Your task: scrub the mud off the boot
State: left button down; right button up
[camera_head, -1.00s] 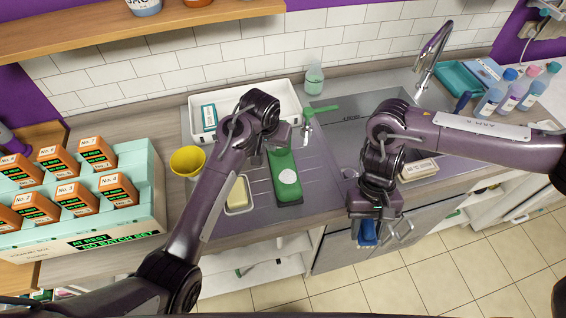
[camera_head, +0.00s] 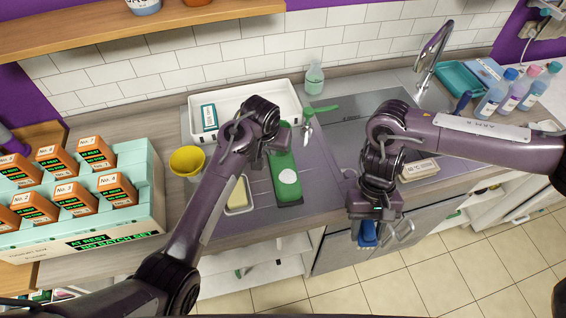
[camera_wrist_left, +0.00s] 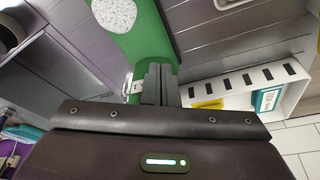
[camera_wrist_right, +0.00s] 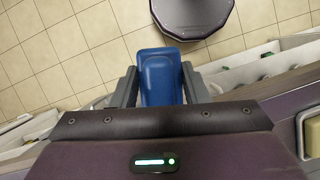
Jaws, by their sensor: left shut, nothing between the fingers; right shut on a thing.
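My left gripper (camera_wrist_left: 160,84) is shut and empty, beside the end of a long green thing (camera_head: 286,180) with a white speckled round patch (camera_head: 288,176). The green thing lies on the grey ribbed drainer; the left wrist view shows the fingertips near its edge. Whether they touch it I cannot tell.
A yellow bowl (camera_head: 187,161), a pale yellow block in a dish (camera_head: 239,196) and a white tray (camera_head: 284,93) are near the left arm. A green-handled tool (camera_head: 309,119) lies behind the green thing. Orange boxes (camera_head: 97,152) fill the left. Bottles (camera_head: 497,94) and a tap stand at right.

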aim_at(272, 165)
pick_arm(q)
jog(key=shift+f, duration=0.45)
pick_arm(e)
jog(key=shift+f, duration=0.1)
